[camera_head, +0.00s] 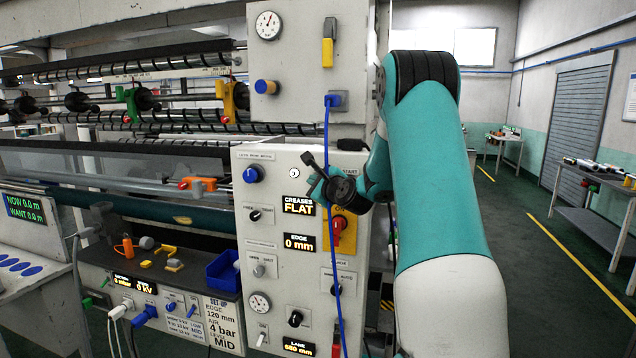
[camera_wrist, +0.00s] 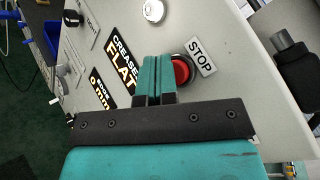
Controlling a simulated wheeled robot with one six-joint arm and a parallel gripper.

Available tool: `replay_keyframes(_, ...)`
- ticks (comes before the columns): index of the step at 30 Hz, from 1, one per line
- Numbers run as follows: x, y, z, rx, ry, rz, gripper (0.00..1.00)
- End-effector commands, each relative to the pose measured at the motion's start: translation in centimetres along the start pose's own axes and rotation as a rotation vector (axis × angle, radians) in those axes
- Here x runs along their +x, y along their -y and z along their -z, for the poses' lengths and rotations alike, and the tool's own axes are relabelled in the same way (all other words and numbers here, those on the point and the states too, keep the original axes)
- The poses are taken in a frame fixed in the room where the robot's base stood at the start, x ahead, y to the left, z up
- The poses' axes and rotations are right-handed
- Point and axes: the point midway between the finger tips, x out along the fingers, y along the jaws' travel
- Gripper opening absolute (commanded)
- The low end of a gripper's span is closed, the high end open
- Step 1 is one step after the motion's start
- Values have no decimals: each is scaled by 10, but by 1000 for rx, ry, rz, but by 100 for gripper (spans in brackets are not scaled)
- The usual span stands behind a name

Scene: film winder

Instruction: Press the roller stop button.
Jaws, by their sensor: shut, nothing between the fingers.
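The roller stop button is a red round button (camera_wrist: 182,71) in a dark ring, beside a white label (camera_wrist: 201,57) reading STOP, on the pale machine panel in the wrist view. My gripper (camera_wrist: 157,62) is shut and empty. Its teal fingertips appear just left of the red button and overlap the edge of its ring. I cannot tell how far they stand from the panel. In the head view my gripper (camera_head: 318,184) is in front of the panel's upper right part, and I cannot make out the red button there; my wrist seems to cover it.
The control panel (camera_head: 270,215) carries a CREASES FLAT display (camera_head: 299,206), an EDGE display (camera_head: 300,243), a blue knob (camera_head: 254,174) and a red switch (camera_head: 338,231). A blue cable (camera_head: 326,130) hangs down the panel front near my gripper. The aisle floor (camera_head: 530,260) at right is clear.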

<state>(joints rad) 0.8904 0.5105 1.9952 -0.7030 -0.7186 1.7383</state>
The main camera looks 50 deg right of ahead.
Motion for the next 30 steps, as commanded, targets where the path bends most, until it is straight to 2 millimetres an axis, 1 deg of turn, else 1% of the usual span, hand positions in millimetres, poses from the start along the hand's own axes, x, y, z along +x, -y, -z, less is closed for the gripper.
replay_keyframes(30,7,5,5,0,-1,0,0)
